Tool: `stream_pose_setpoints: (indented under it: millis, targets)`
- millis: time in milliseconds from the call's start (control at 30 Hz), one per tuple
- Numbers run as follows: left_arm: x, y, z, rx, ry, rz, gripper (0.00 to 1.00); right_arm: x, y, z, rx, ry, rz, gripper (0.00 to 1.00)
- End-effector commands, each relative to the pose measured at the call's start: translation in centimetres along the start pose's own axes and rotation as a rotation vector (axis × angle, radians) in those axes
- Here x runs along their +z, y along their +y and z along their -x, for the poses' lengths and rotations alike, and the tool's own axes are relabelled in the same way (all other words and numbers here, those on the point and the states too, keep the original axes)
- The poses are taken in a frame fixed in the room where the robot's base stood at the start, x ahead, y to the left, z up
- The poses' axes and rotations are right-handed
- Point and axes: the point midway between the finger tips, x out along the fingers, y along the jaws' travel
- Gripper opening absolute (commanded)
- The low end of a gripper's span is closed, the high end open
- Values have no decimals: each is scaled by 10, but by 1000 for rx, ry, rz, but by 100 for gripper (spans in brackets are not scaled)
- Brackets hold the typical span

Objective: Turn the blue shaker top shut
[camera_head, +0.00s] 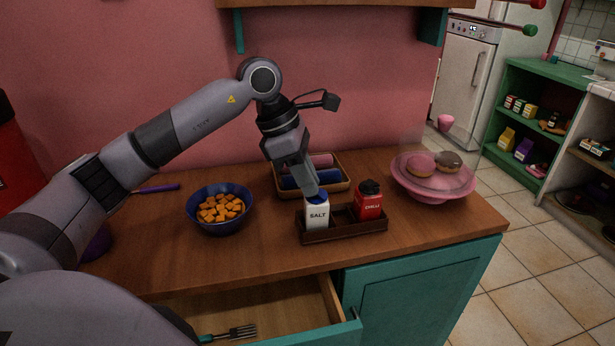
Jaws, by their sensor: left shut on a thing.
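A white shaker (317,215) labelled SALT stands upright in a dark brown tray (345,235) on the wooden counter. Its blue top (317,197) shows only in part, under my left gripper. My left gripper (314,193) points down from above and is shut on the blue top; the fingertips are small and hard to make out. A red shaker (369,203) labelled CHILLI, with a black top, stands upright beside it in the same tray. My right gripper is not in view.
A basket (341,186) with rolled cloths stands right behind the shakers. A blue bowl (222,226) of orange cubes is to the left, a pink cake stand (440,193) under a clear dome to the right. An open drawer (325,300) with a fork (235,332) juts out below the counter.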

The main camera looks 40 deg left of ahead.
Motion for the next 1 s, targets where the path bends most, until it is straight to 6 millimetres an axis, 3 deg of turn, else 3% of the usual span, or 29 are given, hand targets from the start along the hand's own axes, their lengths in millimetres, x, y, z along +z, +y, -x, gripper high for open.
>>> stream_pose_setpoints:
  millis: [333,1000]
  targets:
    - [1,3,1,-71,0,-175,0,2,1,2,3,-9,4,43]
    - [1,4,0,-85,0,-211,0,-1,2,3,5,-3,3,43]
